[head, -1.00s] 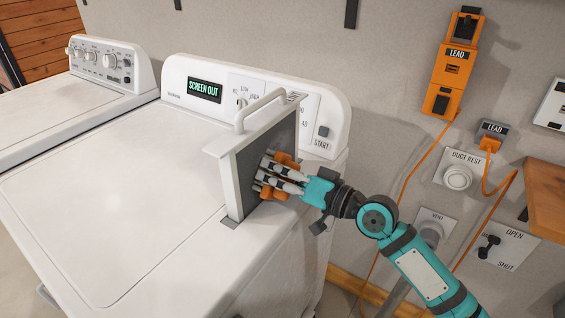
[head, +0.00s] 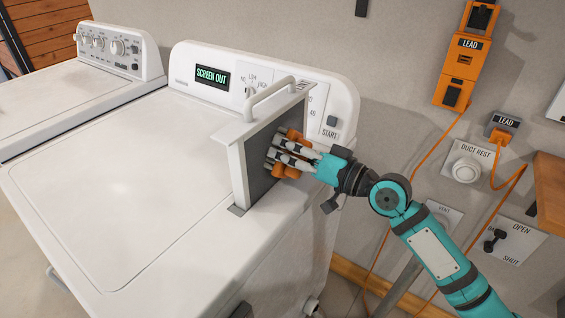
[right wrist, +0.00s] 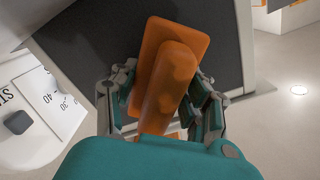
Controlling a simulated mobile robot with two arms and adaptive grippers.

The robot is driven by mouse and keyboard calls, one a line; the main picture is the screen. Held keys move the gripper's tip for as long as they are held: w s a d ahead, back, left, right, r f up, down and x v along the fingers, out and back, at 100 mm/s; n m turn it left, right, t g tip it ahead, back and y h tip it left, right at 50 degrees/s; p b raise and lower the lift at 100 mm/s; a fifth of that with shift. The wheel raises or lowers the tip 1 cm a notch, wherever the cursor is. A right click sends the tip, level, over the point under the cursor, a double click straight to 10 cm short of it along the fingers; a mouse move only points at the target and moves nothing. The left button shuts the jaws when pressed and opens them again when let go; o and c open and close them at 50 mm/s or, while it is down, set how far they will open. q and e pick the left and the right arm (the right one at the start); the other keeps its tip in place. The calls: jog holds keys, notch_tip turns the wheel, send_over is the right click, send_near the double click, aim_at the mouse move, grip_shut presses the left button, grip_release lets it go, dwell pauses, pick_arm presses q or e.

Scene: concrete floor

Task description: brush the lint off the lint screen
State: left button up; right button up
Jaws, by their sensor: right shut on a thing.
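The lint screen (head: 237,165) stands upright out of the top of the white dryer (head: 110,190), with a pale frame and a handle on top. Its dark mesh face (right wrist: 85,40) fills the back of the right wrist view. My right gripper (head: 284,158) is shut on an orange brush (right wrist: 170,75) by its handle. The brush head lies against or very close to the mesh; its bristles are hidden. I cannot make out lint on the visible mesh. My left gripper is not in view.
The dryer panel display (head: 212,77) reads SCREEN OUT. A second white machine (head: 60,95) stands at the left. An orange lead (head: 425,155) hangs on the wall at the right, near the duct rest (head: 466,170) and an open/shut lever (head: 494,240). The dryer top left of the screen is clear.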

jog(key=shift+w+d+b, duration=0.25)
jog(key=shift+w+b, duration=0.15)
jog(key=shift+b, duration=0.1)
jog(key=shift+w+d+f+b, duration=0.1)
jog(key=shift+w+d+b, duration=0.5)
jog(key=shift+w+b, duration=0.4)
jog(key=shift+w+d, duration=0.1)
jog(key=shift+w+d+b, duration=0.25)
jog(key=shift+w+b, duration=0.1)
jog(key=shift+b, duration=0.5)
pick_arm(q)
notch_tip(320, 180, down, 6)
pick_arm(e)
jog(key=shift+w+d+b, duration=0.2)
jog(key=shift+w+b, duration=0.1)
jog(key=shift+w+d, duration=0.15)
jog(key=shift+w, duration=0.1)
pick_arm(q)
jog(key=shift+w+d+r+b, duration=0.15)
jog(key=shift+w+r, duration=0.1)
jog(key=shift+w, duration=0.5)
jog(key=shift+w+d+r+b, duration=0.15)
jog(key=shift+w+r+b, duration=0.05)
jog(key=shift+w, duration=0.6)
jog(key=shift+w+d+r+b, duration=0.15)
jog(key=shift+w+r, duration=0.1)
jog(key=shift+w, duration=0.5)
pick_arm(e)
jog(key=shift+w+d, duration=0.25)
jog(key=shift+w, duration=0.1)
